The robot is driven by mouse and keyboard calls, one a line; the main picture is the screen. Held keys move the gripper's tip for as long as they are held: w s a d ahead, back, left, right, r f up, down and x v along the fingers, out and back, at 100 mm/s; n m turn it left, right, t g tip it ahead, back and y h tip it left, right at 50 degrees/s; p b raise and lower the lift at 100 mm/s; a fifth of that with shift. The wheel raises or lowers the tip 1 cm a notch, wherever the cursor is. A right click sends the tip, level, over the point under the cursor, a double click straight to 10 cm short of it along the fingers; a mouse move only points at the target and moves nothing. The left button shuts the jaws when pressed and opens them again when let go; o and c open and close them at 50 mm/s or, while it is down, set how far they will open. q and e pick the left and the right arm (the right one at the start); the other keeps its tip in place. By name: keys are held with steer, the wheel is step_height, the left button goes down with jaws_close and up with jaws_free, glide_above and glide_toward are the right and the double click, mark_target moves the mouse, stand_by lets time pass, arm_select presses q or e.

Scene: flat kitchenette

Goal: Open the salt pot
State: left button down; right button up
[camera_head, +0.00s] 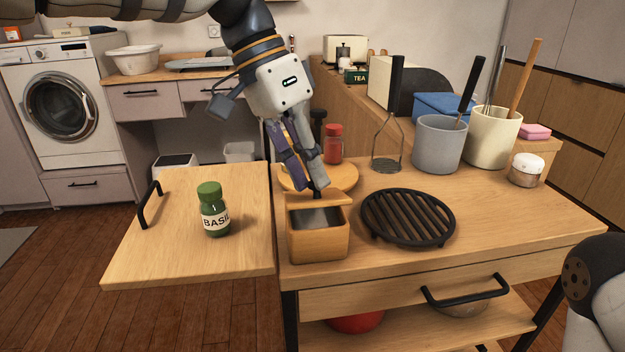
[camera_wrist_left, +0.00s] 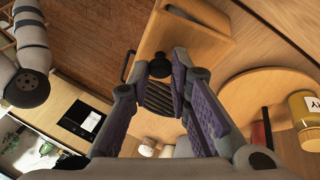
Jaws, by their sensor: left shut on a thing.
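The salt pot (camera_head: 318,245) is a square wooden box near the front left of the wooden counter. Its top is uncovered at the front, showing a grey interior. Its wooden lid (camera_head: 328,200) sits at the back of the opening, raised. My left gripper (camera_head: 316,189) points down over the lid, shut on its dark knob. The knob (camera_wrist_left: 159,68) shows between the fingertips in the left wrist view, with the pot (camera_wrist_left: 190,30) beyond. The fingers partly hide the knob in the head view. My right gripper is out of view; only part of that arm shows.
A black round trivet (camera_head: 408,217) stands right of the pot. A green basil jar (camera_head: 214,212) is on the board at left. Behind the pot are a round wooden board (camera_head: 345,178) and a red-topped jar (camera_head: 333,143). Utensil crocks (camera_head: 438,145) stand at the back right.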

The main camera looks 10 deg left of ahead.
arm_select(q)
steer(key=shift+w+a+g+h+b, duration=0.2)
steer(key=shift+w+g+h+b, duration=0.1)
steer(key=shift+w+g+b, duration=0.65)
steer(key=shift+a+r+n+g, duration=0.1)
steer(key=shift+r+n+g, duration=0.2)
steer(key=shift+g, duration=0.05)
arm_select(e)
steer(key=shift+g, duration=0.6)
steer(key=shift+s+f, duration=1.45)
